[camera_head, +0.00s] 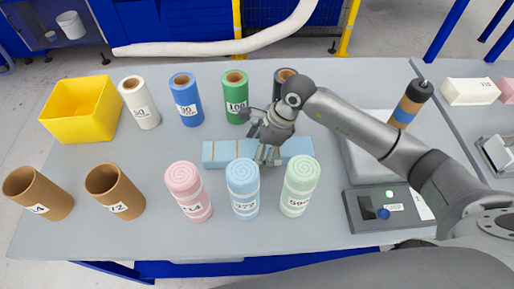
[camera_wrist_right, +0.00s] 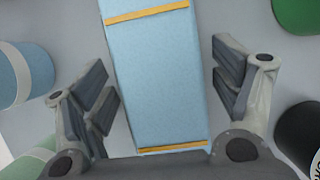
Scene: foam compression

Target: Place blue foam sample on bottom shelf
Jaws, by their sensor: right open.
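A light blue rolled foam cylinder (camera_head: 243,188) with a number label stands upright on the grey table, between a pink roll (camera_head: 186,190) and a pale green roll (camera_head: 299,186). Behind them lies a long light blue block (camera_head: 225,153) with orange bands. My right gripper (camera_head: 266,148) is over this block. In the right wrist view the block (camera_wrist_right: 160,80) runs between the open fingers, with a gap on each side. The blue roll (camera_wrist_right: 22,75) shows at that view's left edge. My left gripper is out of view. I cannot make out a bottom shelf.
White, blue (camera_head: 187,100), green (camera_head: 235,97) and black labelled cylinders stand behind the block. A yellow bin (camera_head: 82,110) and two brown tubes (camera_head: 115,190) are at left. Bare table lies front left.

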